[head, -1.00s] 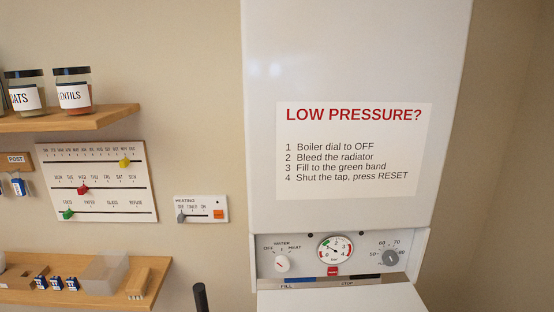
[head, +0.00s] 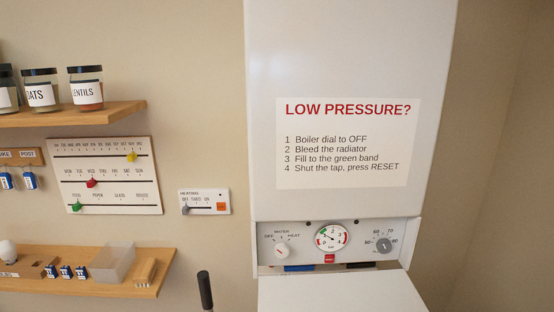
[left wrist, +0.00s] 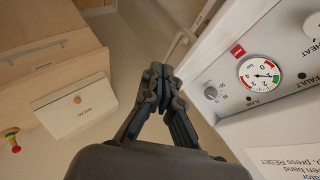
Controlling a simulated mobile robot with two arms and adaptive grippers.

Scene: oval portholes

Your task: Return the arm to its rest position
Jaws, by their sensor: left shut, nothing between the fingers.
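My left gripper (left wrist: 160,78) shows in the left wrist view. Its dark fingers are closed together with nothing between them. It is beside the boiler's control panel (left wrist: 225,75), apart from the panel's face as far as I can tell. Neither gripper can be made out in the head view, and my right gripper is in no view. The white boiler (head: 350,60) hangs on the wall with a "LOW PRESSURE?" notice (head: 345,142). Below are a white dial (head: 281,251), a round pressure gauge (head: 332,237), a red button (head: 329,258) and a grey knob (head: 384,246).
A white flap (head: 340,292) juts out below the boiler panel. Left are an upper shelf (head: 75,115) with jars, a slider board (head: 105,175), a heating switch (head: 205,201) and a lower shelf (head: 130,287). A dark upright rod (head: 205,290) rises at the bottom edge.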

